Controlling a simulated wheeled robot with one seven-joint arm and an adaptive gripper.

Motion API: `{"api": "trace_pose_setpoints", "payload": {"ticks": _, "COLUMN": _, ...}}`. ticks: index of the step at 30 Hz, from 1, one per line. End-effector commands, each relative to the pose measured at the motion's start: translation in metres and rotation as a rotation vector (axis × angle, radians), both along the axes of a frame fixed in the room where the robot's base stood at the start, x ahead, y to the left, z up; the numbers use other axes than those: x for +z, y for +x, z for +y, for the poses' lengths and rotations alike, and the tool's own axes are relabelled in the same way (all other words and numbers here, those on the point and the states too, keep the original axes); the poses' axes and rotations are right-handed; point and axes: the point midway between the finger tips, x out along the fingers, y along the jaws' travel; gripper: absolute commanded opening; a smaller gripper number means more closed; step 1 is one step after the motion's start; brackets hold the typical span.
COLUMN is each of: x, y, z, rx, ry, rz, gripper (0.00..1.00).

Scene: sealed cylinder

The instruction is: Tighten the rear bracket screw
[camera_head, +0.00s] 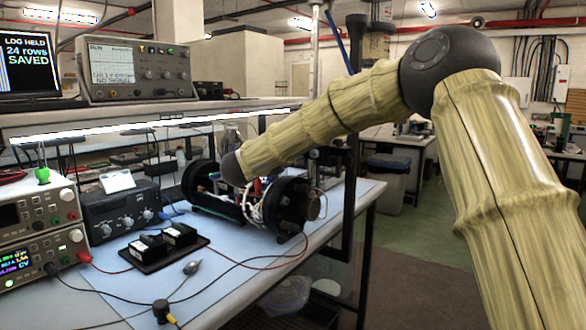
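An open cylindrical assembly (293,207) lies on its side on the blue bench mat, with black round end plates and coloured wires and electronics between them. A black end ring (200,183) stands at its left end. My arm, with a bamboo-like surface, comes from the right and reaches down to the left. Its dark rounded wrist joint (232,168) is over or in front of the assembly's left part; I cannot tell if they touch. My gripper is hidden behind this joint. The rear bracket and its screw cannot be made out, and no screwdriver is recognisable.
A black tray with two small black boxes (180,235) sits on the mat (225,262), with loose cables around it. Power supplies (38,225) and a black instrument (108,208) stand at the left. A dark upright post (350,200) stands near the bench's right edge.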

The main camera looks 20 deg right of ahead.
Motion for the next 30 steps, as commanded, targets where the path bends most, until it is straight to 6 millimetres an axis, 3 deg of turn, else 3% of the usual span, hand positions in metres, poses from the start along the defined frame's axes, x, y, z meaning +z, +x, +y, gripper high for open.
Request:
{"api": "trace_pose_setpoints", "payload": {"ticks": 1, "x": -0.0129, "y": -0.0006, "z": 0.0017, "rx": 0.002, "ry": 0.029, "rz": -0.028, "gripper": 0.0}}
{"api": "trace_pose_setpoints", "payload": {"ticks": 30, "x": -0.0098, "y": -0.0001, "z": 0.0021, "rx": -0.001, "ry": 0.547, "rz": -0.693, "gripper": 0.0}}
